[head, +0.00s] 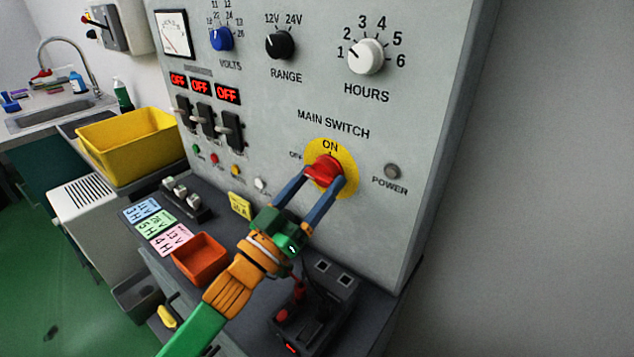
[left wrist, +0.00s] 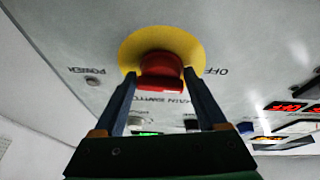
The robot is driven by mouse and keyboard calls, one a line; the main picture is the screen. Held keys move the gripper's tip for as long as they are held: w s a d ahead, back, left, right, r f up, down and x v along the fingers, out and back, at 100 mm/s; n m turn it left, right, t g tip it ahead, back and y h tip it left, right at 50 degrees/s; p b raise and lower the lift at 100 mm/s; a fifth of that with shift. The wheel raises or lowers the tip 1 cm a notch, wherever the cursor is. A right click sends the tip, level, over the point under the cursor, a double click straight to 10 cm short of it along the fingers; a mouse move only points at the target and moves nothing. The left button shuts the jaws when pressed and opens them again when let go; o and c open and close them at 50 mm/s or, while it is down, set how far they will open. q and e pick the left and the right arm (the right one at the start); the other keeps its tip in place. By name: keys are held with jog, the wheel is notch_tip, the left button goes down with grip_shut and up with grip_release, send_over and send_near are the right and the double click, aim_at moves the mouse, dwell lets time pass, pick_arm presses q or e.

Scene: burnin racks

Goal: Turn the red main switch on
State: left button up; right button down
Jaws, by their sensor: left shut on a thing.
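The red main switch (head: 324,170) is a knob on a round yellow plate (head: 347,184) on the grey panel, marked ON at the top and OFF at the left. My left gripper (head: 316,186) is shut on the red knob, one blue finger on each side. In the left wrist view the red knob (left wrist: 160,72) sits between the two fingers (left wrist: 160,90), with the yellow plate (left wrist: 135,45) behind it. The fingers hide part of the knob, and I cannot tell its exact angle. The grey POWER lamp (head: 392,171) right of the switch looks unlit. My right gripper is not in view.
Above are the white HOURS knob (head: 365,56), black RANGE knob (head: 280,45) and blue VOLTS knob (head: 221,39). Several black toggles (head: 204,120) sit under red OFF displays. Below, the dark bench holds an orange tray (head: 200,259), coloured cards (head: 159,224) and a black device (head: 315,310).

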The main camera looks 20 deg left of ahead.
pick_arm(q)
jog(key=m+h, duration=0.1)
jog(key=m, duration=0.1)
jog(key=m+g+h+p, duration=0.1)
jog(key=m, duration=0.1)
jog(key=m+g+h+p, duration=0.1)
jog(key=m, duration=0.2)
jog(key=shift+w+a+r, duration=0.1)
jog(key=shift+a+r, duration=0.15)
jog(key=shift+r, duration=0.05)
jog(key=m, duration=0.2)
jog(key=m+g+h+p, duration=0.1)
jog(key=m, duration=0.1)
jog(key=m+g+p, duration=0.1)
jog(key=m, duration=0.1)
jog(key=shift+w+a+r+h, duration=0.1)
jog(key=shift+a+r+h, duration=0.05)
jog(key=shift+r+h, duration=0.15)
jog(key=m+g+p, duration=0.1)
jog(key=m+p, duration=0.1)
jog(key=m+g+p, duration=0.1)
jog(key=m, duration=0.2)
jog(key=shift+a+r+p, duration=0.1)
jog(key=shift+r+p, duration=0.1)
jog(key=shift+p, duration=0.15)
jog(key=shift+w+m+g+p, duration=0.1)
jog(key=shift+m+g+p, duration=0.6)
jog(key=shift+m+p, duration=0.8)
jog(key=shift+m, duration=0.3)
